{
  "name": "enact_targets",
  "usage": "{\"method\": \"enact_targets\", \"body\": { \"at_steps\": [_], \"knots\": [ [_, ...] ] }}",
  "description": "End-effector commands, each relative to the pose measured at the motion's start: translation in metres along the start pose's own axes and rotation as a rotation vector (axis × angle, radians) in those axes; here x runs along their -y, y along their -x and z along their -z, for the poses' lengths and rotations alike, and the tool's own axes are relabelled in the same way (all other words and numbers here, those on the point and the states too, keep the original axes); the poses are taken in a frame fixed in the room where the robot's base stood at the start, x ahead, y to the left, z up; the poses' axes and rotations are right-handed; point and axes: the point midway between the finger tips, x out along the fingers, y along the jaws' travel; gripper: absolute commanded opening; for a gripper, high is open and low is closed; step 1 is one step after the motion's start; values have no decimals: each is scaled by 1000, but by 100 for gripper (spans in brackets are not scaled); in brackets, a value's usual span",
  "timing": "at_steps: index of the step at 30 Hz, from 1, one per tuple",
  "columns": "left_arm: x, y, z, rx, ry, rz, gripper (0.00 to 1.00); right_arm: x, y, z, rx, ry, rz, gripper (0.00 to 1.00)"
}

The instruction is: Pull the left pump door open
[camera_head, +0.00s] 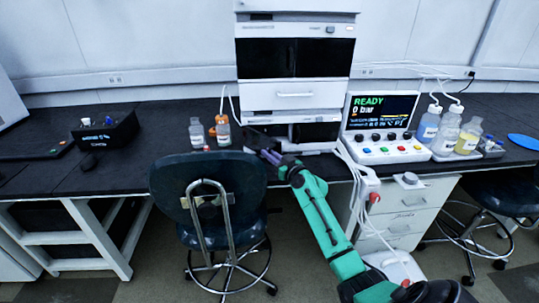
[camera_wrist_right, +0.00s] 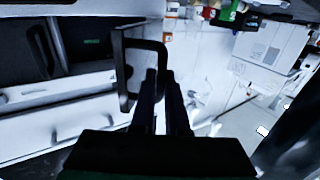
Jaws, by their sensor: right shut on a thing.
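The left pump door (camera_wrist_right: 121,70) shows in the right wrist view as a pale panel with a dark frame. It stands out at an angle from the pump front, with a black loop handle (camera_wrist_right: 151,43) on it. My right gripper (camera_wrist_right: 162,78) is shut on this handle, its two dark fingers close together. In the head view my right gripper (camera_head: 266,156) is at the lower left of the instrument stack, and the door is hard to make out there. Another dark handle (camera_wrist_right: 40,50) shows on the pump front. My left gripper is not in view.
A control box (camera_head: 383,128) reading READY stands right of the stack. Bottles (camera_head: 197,133) stand to its left, and more bottles (camera_head: 468,136) at the right. A chair (camera_head: 208,185) stands in front of the bench, close to my right arm.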

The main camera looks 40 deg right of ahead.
Motion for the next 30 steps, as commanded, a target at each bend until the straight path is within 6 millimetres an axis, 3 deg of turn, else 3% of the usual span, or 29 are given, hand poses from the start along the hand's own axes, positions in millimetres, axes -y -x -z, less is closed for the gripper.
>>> {"method": "enact_targets", "body": {
  "at_steps": [14, 21, 28, 29, 30],
  "knots": [
    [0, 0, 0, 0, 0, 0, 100, 0, 0, -1, 2, 0, 0, 0],
    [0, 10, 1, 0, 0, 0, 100, 22, -2, 0, 2, 0, 1, 0],
    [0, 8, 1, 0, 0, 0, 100, 22, -2, -1, 1, 1, 0, 0],
    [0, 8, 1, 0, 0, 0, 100, 22, -2, -1, 1, 0, 0, 20],
    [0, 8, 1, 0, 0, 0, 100, 22, -2, -1, 1, 0, 0, 24]
  ]
}}
